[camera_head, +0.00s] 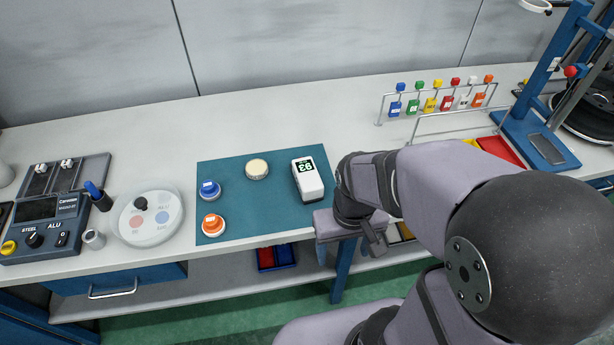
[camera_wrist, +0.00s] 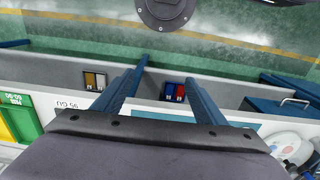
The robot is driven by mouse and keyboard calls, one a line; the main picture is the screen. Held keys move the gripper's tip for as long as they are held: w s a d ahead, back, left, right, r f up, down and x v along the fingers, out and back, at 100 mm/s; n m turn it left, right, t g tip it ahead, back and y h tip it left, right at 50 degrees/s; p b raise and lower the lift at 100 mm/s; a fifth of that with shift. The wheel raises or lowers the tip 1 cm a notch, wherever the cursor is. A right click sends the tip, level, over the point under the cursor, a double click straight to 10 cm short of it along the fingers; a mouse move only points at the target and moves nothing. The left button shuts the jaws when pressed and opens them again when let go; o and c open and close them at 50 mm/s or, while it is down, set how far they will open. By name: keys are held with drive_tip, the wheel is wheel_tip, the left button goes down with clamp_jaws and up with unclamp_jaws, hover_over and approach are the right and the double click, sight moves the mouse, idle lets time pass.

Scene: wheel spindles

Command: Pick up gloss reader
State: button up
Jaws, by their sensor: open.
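The gloss reader looks to be the small white boxy device (camera_head: 308,184) with a dark display showing green digits. It lies at the right end of the teal mat (camera_head: 262,207) in the head view. My gripper (camera_head: 374,240) is to the right of it and nearer the bench's front edge, apart from it. My gripper is open and holds nothing that I can see; my arm hides part of it. The wrist view looks down past the bench front to the floor, and the gloss reader's display is not clearly visible there.
A blue-topped puck (camera_head: 209,190), an orange-topped puck (camera_head: 213,225) and a cream disc (camera_head: 257,169) share the mat. A white round dish (camera_head: 148,216) stands left of it. A wire rack (camera_head: 437,105) with coloured tags stands at the back right. The bench behind the mat is clear.

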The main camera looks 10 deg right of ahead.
sight(314, 193)
drive_tip(key=shift+o, duration=0.5)
